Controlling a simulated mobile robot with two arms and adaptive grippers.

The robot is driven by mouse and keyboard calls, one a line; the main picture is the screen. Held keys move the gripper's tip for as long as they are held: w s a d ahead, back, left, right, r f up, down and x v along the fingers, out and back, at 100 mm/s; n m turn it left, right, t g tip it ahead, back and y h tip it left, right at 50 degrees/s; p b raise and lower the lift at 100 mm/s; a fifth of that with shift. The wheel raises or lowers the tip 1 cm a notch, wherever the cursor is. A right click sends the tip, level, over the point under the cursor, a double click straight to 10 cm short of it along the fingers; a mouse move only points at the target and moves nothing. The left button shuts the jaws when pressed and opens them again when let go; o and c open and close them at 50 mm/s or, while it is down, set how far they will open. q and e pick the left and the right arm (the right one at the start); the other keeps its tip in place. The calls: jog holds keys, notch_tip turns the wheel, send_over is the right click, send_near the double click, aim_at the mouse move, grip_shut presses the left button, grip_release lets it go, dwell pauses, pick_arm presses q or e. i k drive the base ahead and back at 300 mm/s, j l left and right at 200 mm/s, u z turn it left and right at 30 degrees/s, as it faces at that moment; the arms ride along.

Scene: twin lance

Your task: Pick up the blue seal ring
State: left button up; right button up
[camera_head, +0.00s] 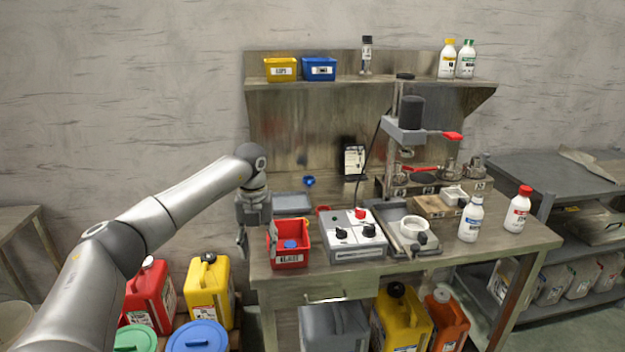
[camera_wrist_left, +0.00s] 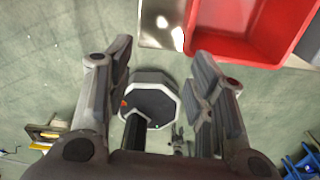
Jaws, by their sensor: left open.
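A small blue piece (camera_head: 290,244) lies inside the red bin (camera_head: 289,261) at the front left of the workbench; it may be the blue seal ring, but its shape is too small to tell. Another small blue thing (camera_head: 309,181) shows at the back, above the grey tray. My left gripper (camera_head: 257,240) points down at the bin's left side, by the bench's left edge. In the left wrist view its fingers (camera_wrist_left: 160,75) are apart with nothing held between them. The red bin (camera_wrist_left: 238,28) is at the upper right there, and no blue piece shows in its visible part. My right gripper is out of view.
A control box (camera_head: 350,235) with knobs stands right of the bin, and a press (camera_head: 405,130) rises behind. White bottles (camera_head: 471,218) stand at the right. A shelf (camera_head: 370,82) holds yellow and blue bins. Canisters (camera_head: 209,290) stand below left.

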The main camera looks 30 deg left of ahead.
aim_at(310, 182)
jog(key=i+j, duration=0.2)
jog(key=i, duration=0.2)
jog(key=i+j, duration=0.2)
jog(key=i, duration=0.2)
jog(key=i+j, duration=0.15)
jog(key=i, duration=0.3)
jog(key=i+j, duration=0.2)
jog(key=i, duration=0.2)
